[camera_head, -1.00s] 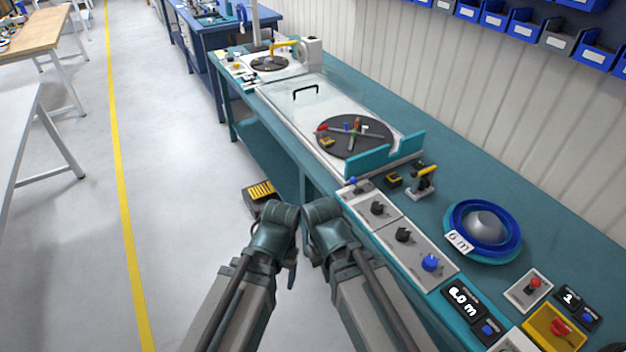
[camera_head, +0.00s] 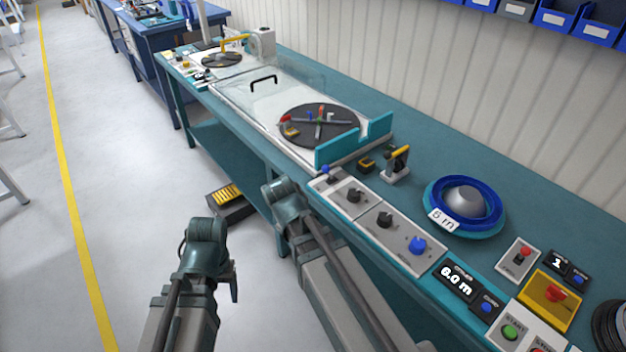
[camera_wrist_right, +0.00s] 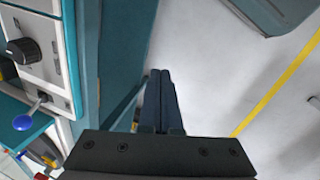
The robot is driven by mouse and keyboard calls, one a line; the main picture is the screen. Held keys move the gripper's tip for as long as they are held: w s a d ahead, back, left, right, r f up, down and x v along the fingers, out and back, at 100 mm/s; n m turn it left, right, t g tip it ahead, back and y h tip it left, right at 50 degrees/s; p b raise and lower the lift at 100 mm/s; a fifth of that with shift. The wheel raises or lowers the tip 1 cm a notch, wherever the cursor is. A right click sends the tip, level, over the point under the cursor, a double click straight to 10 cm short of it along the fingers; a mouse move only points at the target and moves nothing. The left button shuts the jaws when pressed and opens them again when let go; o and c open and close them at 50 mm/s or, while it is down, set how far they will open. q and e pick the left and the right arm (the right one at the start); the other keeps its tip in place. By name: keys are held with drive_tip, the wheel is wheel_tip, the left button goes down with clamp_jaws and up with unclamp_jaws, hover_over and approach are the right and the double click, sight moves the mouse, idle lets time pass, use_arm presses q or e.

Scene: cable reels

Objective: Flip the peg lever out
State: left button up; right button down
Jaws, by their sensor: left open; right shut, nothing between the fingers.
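A black round disc (camera_head: 300,140) lies on the white bench plate, with a grey cross bar and small coloured parts on it. A red part (camera_head: 285,118) sits at its left edge; I cannot tell which part is the peg lever. A small lever with a blue knob (camera_head: 325,168) stands on the grey control panel, and it also shows in the right wrist view (camera_wrist_right: 22,122). My left gripper (camera_head: 233,284) is open, low over the floor in front of the bench. My right gripper (camera_wrist_right: 162,98) is shut and empty, beside the bench front, apart from the disc.
A teal raised guard (camera_head: 338,150) stands in front of the disc. A blue reel (camera_head: 464,203) and a yellow-handled device (camera_head: 398,162) stand right of it. A clear cover with a black handle (camera_head: 263,79) lies behind. The floor (camera_head: 120,190) at left is free.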

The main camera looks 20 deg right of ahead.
use_arm(q)
drive_tip(key=shift+f, duration=0.4)
use_arm(e)
drive_tip(key=w+r+n+t+h, duration=0.4)
drive_tip(key=w+r+n+h, duration=0.3)
drive_tip(key=w+n, duration=0.5)
drive_tip(key=shift+r+n+t+h, duration=0.35)
drive_tip(key=shift+r+n, duration=0.65)
drive_tip(key=shift+n, duration=2.2)
use_arm(q)
drive_tip(key=shift+f+b, duration=0.1)
drive_tip(key=shift+b, duration=0.25)
use_arm(e)
drive_tip(key=shift+f, duration=0.1)
